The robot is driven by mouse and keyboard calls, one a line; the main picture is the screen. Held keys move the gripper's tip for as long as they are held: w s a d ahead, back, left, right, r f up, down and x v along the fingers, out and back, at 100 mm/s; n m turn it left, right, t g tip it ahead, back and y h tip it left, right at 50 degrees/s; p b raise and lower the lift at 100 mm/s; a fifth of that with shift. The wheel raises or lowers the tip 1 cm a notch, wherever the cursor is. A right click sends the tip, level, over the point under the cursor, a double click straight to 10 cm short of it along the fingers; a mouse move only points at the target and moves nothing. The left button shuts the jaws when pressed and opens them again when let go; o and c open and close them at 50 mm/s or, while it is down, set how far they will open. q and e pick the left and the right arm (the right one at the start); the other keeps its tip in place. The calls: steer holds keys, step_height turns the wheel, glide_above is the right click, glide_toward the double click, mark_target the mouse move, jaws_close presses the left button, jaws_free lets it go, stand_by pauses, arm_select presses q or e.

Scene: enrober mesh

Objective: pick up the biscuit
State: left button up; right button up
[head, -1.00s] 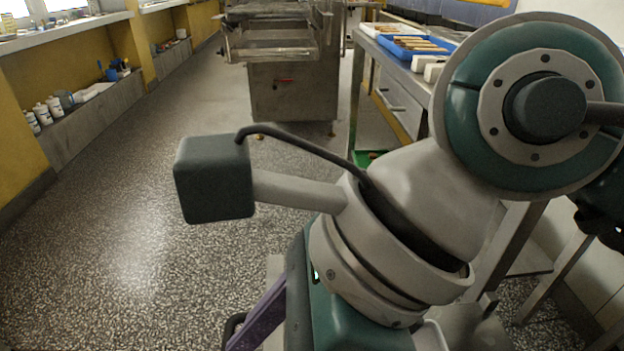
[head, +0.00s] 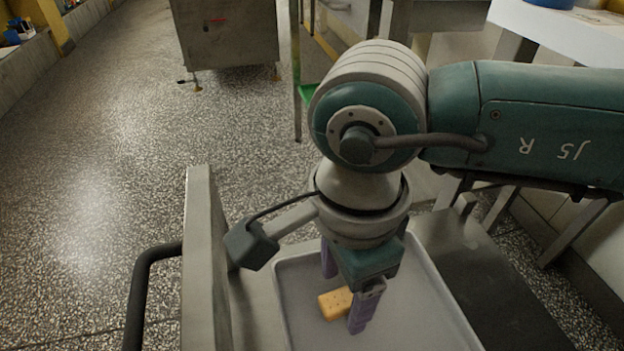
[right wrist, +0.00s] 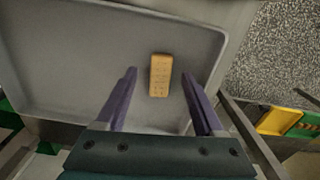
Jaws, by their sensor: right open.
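The biscuit (head: 336,303) is a golden-brown rectangle lying on a grey tray (head: 436,311). In the right wrist view the biscuit (right wrist: 160,75) lies flat on the tray (right wrist: 60,62), between and just beyond the fingertips. My right gripper (head: 346,290) points down over the tray, its purple fingers apart, one on each side of the biscuit. In the right wrist view the open gripper (right wrist: 161,80) holds nothing. I cannot tell the exact height of the fingertips above the tray. My left gripper is not in view.
An upright metal panel (head: 200,265) and a black handle (head: 140,290) stand left of the tray. A steel cabinet (head: 226,35) is at the back. A worktable (head: 575,28) is at the upper right. The speckled floor (head: 110,130) on the left is clear.

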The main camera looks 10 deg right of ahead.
steer(key=shift+f, duration=0.6)
steer(key=c, duration=1.1)
steer(key=shift+r, duration=0.1)
